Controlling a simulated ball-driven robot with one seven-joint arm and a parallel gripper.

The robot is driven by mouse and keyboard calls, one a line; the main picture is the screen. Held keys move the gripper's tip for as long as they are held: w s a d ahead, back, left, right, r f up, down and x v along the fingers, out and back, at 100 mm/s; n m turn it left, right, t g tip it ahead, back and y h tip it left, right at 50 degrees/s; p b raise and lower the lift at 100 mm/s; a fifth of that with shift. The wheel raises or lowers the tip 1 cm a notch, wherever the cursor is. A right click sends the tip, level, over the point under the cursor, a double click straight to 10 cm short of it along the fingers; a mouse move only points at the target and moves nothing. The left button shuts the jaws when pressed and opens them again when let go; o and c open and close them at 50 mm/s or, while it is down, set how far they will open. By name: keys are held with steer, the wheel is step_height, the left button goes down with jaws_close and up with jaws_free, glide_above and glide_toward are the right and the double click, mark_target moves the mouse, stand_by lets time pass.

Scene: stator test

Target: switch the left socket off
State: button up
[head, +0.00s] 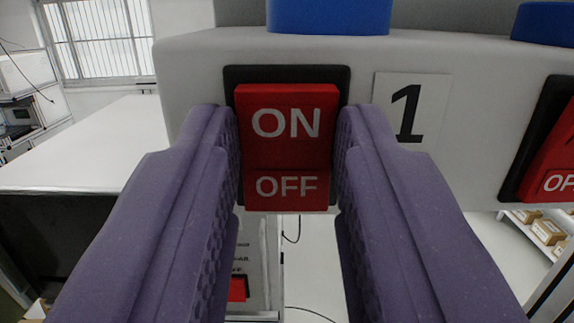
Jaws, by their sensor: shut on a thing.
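A red rocker switch (285,148) in a black frame (287,75) sits on the grey front of the socket box (195,80). Its upper half reads ON and its lower half reads OFF. Which half is pressed in I cannot tell for sure. A white label with a black 1 (411,107) is right of this switch. My gripper (288,135) has its two purple fingers at the left and right sides of the red switch and is shut on it. The fingers hide parts of the black frame's sides.
A second red switch (555,170) is at the right edge, partly cut off. Blue sockets (330,15) stand on top of the box. A white table (90,150) is at the left, with another panel with a red switch (237,289) below.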

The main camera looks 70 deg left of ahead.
steer(key=f+y+b, duration=0.1)
steer(key=b, duration=0.1)
steer(key=shift+b, duration=0.3)
steer(key=shift+r+t+y+b, duration=0.25)
steer(key=shift+t+y+b, duration=0.05)
steer(key=shift+b, duration=0.1)
steer(key=o, duration=1.1)
steer(key=shift+c, duration=0.2)
steer(key=v, duration=0.8)
